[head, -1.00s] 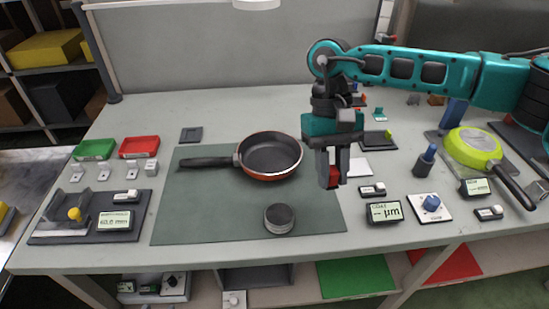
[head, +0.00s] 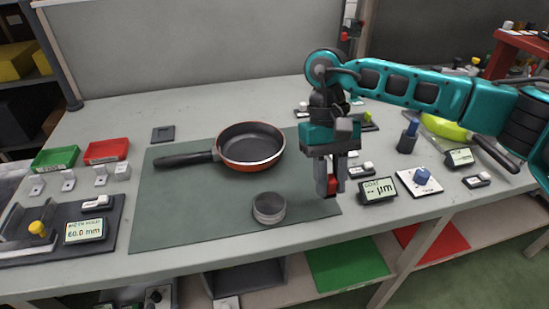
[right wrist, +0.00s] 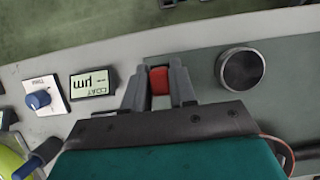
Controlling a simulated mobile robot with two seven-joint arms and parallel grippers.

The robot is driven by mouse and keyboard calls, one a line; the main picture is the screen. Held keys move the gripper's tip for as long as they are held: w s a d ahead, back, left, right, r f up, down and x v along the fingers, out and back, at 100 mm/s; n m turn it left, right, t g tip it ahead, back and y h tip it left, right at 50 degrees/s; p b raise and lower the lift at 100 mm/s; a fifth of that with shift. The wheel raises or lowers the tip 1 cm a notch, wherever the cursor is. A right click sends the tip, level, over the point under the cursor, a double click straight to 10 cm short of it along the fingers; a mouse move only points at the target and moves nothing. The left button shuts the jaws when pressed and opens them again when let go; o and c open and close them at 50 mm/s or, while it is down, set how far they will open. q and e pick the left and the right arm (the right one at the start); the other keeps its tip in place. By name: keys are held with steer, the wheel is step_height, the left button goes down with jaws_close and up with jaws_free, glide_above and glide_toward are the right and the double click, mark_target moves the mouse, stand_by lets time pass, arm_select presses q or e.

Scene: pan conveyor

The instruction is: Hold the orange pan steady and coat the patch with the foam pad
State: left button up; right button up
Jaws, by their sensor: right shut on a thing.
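The orange pan (head: 281,157) lies on the green-grey mat, its dark inside facing up and its black handle (head: 182,160) pointing left. No separate patch can be made out in it. My right gripper (head: 328,190) points down above the mat's right front edge, to the right of the pan and apart from it. It is shut on a small red block, which also shows between the fingers in the right wrist view (right wrist: 159,82). Whether this block is the foam pad I cannot tell. My left gripper is out of view.
Red (head: 107,151) and green (head: 55,158) trays are at the left.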

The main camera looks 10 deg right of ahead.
arm_select(q)
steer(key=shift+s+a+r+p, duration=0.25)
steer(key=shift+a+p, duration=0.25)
steer(key=shift+p, duration=0.45)
arm_select(e)
steer(key=w+a+r+m+t+y, duration=0.2)
steer(key=w+a+r+m, duration=0.2)
steer(key=w+m, duration=0.5)
steer(key=w+a+r+m+t+y, duration=0.2)
steer(key=w+a+r+m, duration=0.2)
steer(key=w+a+m, duration=0.3)
steer(key=shift+w+a+m+t, duration=0.25)
steer(key=shift+w+m+t, duration=0.05)
steer(key=shift+w+m, duration=1)
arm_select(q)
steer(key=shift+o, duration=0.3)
arm_select(e)
steer(key=shift+w+y, duration=0.1)
steer(key=shift+y, duration=0.2)
